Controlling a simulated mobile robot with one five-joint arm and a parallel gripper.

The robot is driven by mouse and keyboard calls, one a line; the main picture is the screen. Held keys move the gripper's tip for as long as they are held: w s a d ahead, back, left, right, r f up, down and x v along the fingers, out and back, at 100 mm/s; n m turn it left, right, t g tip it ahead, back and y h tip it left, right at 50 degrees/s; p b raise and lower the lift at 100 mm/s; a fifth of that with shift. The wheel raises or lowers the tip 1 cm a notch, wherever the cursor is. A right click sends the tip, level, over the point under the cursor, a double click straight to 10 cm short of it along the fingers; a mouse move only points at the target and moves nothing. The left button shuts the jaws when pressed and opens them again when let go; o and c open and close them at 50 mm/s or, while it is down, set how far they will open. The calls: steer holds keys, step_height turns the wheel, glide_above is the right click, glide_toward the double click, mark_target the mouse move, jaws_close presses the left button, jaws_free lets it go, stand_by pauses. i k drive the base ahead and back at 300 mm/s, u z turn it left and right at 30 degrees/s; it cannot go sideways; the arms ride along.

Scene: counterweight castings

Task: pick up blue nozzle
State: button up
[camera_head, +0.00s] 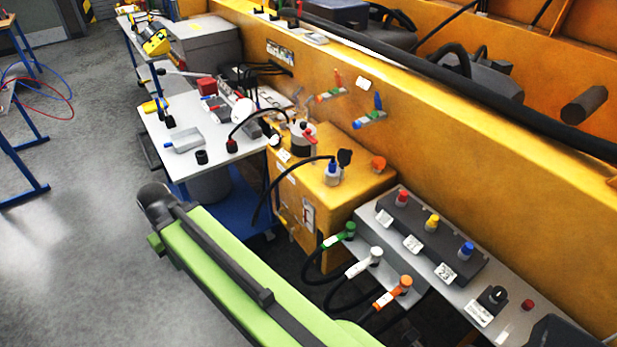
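Several blue pieces show, and I cannot tell for sure which is the blue nozzle. A blue-topped piece (466,249) stands upright on a dark grey block (420,228), beside a yellow one (432,222) and a red one (402,198). Another blue-capped fitting (332,170), with a black hose, stands on the orange cabinet (345,200). A small blue piece (358,124) is at the orange wall. My green arm link crosses the lower left. My gripper's fingers are not visible.
Green (347,232), white (373,256) and orange (401,286) hose ends are at the light shelf's left edge, their black hoses looping below. A black knob (493,295) and a red button (527,305) are on the right. Open grey floor (80,230) lies left.

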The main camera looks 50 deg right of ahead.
mark_target(330, 171)
steer(key=z, duration=0.25)
steer(key=i, duration=1)
steer(key=u, duration=0.3)
